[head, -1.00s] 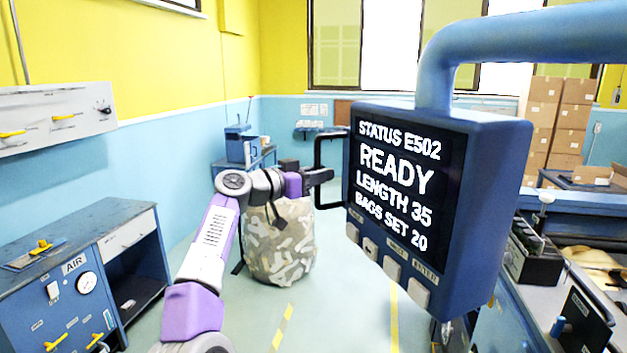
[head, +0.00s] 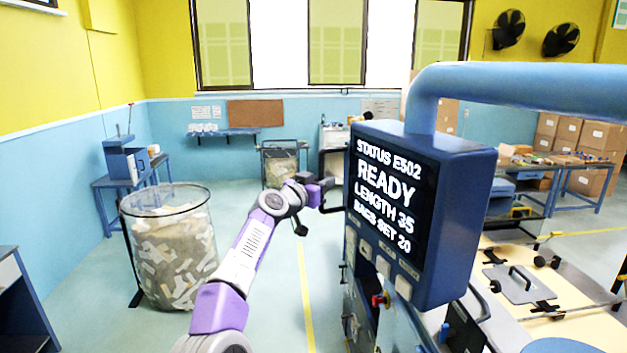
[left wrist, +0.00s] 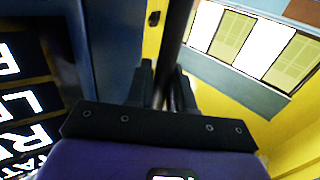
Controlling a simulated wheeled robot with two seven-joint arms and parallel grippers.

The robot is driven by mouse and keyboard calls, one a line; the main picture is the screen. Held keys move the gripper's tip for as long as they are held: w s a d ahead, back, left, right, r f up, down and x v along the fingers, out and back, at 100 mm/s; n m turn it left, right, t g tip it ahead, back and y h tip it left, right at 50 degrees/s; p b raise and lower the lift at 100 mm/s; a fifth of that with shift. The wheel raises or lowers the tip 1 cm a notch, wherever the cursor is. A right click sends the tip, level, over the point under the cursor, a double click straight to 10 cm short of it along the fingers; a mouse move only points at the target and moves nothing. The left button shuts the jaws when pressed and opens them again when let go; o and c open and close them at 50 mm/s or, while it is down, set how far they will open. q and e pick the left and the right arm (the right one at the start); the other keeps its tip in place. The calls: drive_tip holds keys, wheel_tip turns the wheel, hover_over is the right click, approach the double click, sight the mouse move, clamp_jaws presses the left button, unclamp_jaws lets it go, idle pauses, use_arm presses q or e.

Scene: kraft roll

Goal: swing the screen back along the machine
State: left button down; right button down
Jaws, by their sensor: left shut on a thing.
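The screen (head: 385,195) is a blue box with a dark display reading STATUS E502, READY, LENGTH 35, BAGS SET 20. It hangs from a thick blue tube arm (head: 520,88) that runs off to the right. A dark handle (head: 333,208) sticks out from the screen's left edge. My left gripper (head: 322,190) is shut on this handle. In the left wrist view, the fingers (left wrist: 164,90) close around the dark handle bar (left wrist: 174,50), with the display (left wrist: 28,105) at the left. My right gripper is not in view.
A round mesh bin (head: 172,245) of scraps stands to the left of my arm. A machine bench (head: 560,325) with loose parts lies right of and below the screen. Clear floor with a yellow line (head: 305,290) lies between bin and machine.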

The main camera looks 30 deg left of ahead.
use_arm(q)
drive_tip(key=shift+w+d, duration=0.6)
drive_tip(key=shift+w, duration=0.15)
drive_tip(key=c, duration=1.2)
unclamp_jaws()
drive_tip(key=shift+d, duration=0.1)
